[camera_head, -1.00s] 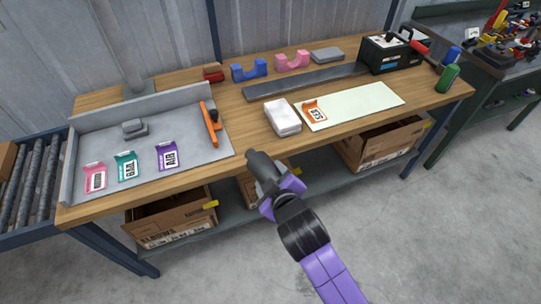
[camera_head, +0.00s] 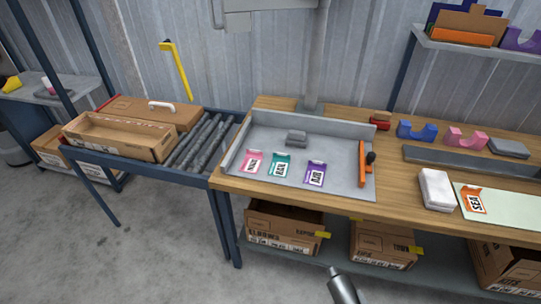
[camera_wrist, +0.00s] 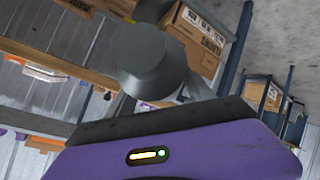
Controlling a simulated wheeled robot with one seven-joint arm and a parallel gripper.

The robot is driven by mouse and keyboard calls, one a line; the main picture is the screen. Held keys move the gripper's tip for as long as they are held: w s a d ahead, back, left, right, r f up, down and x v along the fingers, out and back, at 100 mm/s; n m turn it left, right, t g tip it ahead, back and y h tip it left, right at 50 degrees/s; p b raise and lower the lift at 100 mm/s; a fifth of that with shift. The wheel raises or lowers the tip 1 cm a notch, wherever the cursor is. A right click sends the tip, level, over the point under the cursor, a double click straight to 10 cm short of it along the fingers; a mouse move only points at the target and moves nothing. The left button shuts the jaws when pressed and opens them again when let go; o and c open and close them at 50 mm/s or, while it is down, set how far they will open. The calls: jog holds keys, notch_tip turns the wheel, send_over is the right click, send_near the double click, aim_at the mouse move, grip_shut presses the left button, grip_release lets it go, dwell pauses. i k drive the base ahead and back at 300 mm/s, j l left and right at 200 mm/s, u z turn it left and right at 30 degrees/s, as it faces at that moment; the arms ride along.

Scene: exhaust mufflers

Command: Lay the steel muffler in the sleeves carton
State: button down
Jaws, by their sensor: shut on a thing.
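In the wrist view the muffler (camera_wrist: 148,55) points away from the purple palm of my gripper (camera_wrist: 155,98). My gripper is shut on it, with the fingers partly hidden behind it. Under the bench stand a left carton (camera_head: 283,228), a middle carton (camera_head: 383,244) and a right carton (camera_head: 508,268). Their printing is too small to tell surely which is for sleeves.
The workbench (camera_head: 400,195) carries a grey tray (camera_head: 250,186) with coloured cards, an orange clamp (camera_head: 362,160) and a white block (camera_head: 436,188). An open carton (camera_head: 120,136) sits on the roller conveyor (camera_head: 205,143) at left. The floor in front is clear.

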aim_at(108, 135)
jog(key=j+u, duration=0.1)
jog(key=u, duration=1.6)
jog(key=i+u, duration=0.3)
jog(key=i, duration=1.05)
jog(key=i+z, duration=0.15)
jog(key=i, duration=0.3)
jog(key=i+j+z, duration=0.15)
jog(key=i, duration=0.25)
jog(key=i+j+z, duration=0.1)
jog(key=i, duration=0.35)
jog(key=z, duration=1.3)
